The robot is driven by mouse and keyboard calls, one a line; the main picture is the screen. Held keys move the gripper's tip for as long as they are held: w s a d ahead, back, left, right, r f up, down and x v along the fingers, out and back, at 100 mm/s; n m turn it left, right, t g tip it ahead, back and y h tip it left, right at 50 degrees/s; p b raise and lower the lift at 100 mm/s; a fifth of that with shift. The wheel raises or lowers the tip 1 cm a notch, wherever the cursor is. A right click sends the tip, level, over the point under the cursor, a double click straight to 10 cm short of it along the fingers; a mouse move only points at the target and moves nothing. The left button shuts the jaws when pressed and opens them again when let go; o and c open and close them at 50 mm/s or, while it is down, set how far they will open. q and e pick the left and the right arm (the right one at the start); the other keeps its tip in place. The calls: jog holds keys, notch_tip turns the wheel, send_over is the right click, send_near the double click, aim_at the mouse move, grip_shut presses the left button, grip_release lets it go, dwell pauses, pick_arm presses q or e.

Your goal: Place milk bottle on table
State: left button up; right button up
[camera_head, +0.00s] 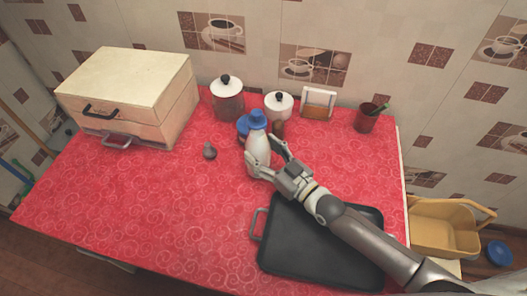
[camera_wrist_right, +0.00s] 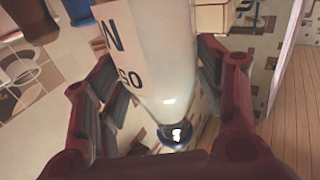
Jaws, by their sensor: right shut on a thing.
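The milk bottle (camera_head: 260,144) is white with a blue cap (camera_head: 257,118) and stands roughly upright over the red table (camera_head: 110,195). My right gripper (camera_head: 268,157) is shut on the bottle from the near right side. In the right wrist view the white bottle (camera_wrist_right: 150,45), with dark lettering, lies between the two fingers of the gripper (camera_wrist_right: 165,95). I cannot tell whether its base touches the tabletop. My left gripper is not in view.
A black tray (camera_head: 285,250) lies under my right arm. Behind the bottle are two white-lidded jars (camera_head: 227,104) (camera_head: 279,108), a napkin holder (camera_head: 317,103) and a dark red cup (camera_head: 367,121). A bread box (camera_head: 130,90) stands at left; a small brown item (camera_head: 209,151) lies nearby. The left tabletop is clear.

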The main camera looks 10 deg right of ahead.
jog(key=o, duration=1.7)
jog(key=shift+f, duration=0.1)
jog(key=v, duration=1.2)
jog(key=shift+b, duration=0.4)
